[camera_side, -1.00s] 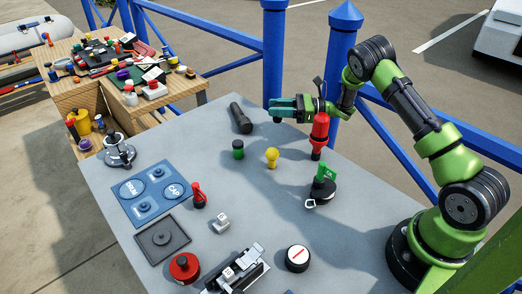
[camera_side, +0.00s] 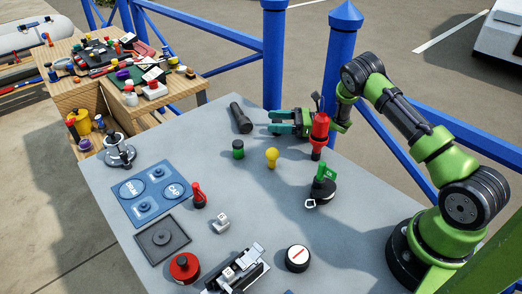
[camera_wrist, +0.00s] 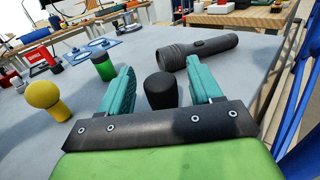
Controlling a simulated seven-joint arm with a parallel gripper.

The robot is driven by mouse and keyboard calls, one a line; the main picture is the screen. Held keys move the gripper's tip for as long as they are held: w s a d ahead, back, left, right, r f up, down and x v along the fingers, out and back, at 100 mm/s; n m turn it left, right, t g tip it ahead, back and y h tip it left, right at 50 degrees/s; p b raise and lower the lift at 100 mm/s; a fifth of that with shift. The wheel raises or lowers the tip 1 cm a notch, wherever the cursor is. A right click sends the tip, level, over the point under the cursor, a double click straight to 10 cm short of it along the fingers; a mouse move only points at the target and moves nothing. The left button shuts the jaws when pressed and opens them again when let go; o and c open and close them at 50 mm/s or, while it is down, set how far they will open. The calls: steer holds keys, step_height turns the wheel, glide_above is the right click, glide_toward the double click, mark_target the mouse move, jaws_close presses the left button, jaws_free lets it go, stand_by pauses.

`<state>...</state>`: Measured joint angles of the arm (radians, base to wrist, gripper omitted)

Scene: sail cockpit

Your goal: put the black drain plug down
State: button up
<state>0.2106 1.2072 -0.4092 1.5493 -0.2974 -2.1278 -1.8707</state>
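My gripper (camera_side: 284,122) is low over the far part of the grey table, in front of the blue railing. Its teal fingers are spread apart in the wrist view (camera_wrist: 163,88). The black drain plug (camera_wrist: 161,91), a dark rounded piece, is between the fingers, with a gap showing on either side. It appears to stand on the table; its base is hidden by the gripper's dark palm bar. In the side view I cannot make the plug out clearly among the fingers.
A black flashlight (camera_side: 240,118) lies just beyond the fingertips. A green-and-black cylinder (camera_side: 238,149), a yellow knob (camera_side: 272,157) and a red-and-black upright piece (camera_side: 319,132) stand close by. A blue DRUM/CAP mat (camera_side: 128,208) lies left. Bare tabletop shows in the middle.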

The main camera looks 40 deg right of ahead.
steer(key=shift+r, duration=0.2)
steer(key=v, duration=1.2)
steer(key=w+d+r+m+t+h, duration=0.1)
steer(key=w+r+m+t+h, duration=0.25)
steer(key=r+m, duration=0.35)
steer(key=w+d+r+m+t+h, duration=0.2)
steer(key=w+r+m+h, duration=0.3)
steer(key=r, duration=0.3)
step_height(320, 180, up, 12)
steer(key=s+a+m+g+h, duration=0.25)
steer(key=m+h, duration=0.55)
steer(key=m, duration=1)
steer(key=s+a+f+m+g+y, duration=0.2)
steer(key=s+a+m+g, duration=0.2)
steer(key=s+a+m, duration=0.5)
steer(key=s+a+f+m+g+y, duration=0.2)
steer(key=s+a+m, duration=0.8)
steer(key=s, duration=0.8)
steer(key=a+g+y, duration=0.1)
steer(key=g, duration=0.1)
steer(key=shift+s+f+g+y, duration=0.25)
steer(key=shift+f+g+y, duration=0.05)
steer(key=shift+f+y, duration=0.1)
